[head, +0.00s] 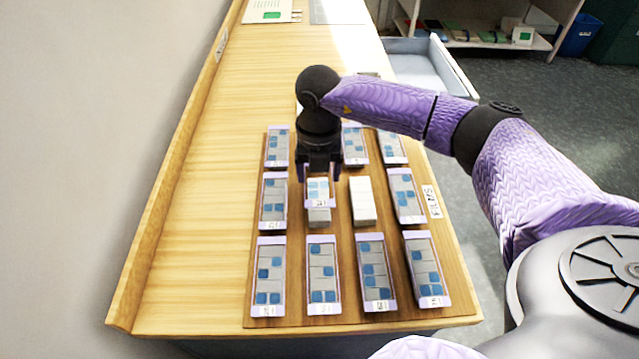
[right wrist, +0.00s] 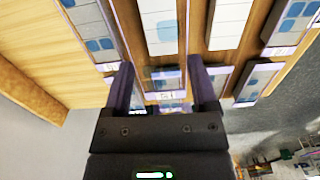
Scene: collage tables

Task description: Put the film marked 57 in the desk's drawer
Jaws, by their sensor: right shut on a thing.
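Several grey films with blue squares and pale, lilac-edged ends lie in rows on a brown board (head: 340,236) on the wooden desk. Their end labels are too small to read, so I cannot tell which is marked 57. My right gripper (head: 319,186) is over the middle row, pointing down, shut on a film (head: 318,194). In the right wrist view, the right gripper's fingers (right wrist: 160,88) stand on either side of the held film (right wrist: 166,96), its label end showing. The desk's drawer (head: 455,72) stands open at the far right side. My left gripper is not in view.
A plain white block (head: 362,200) lies right of the held film. A "FILMS" label (head: 431,201) is at the board's right edge. A raised wooden ledge (head: 180,150) runs along the desk's left. Bare desktop (head: 215,200) lies left of the board. A shelf (head: 480,40) stands beyond.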

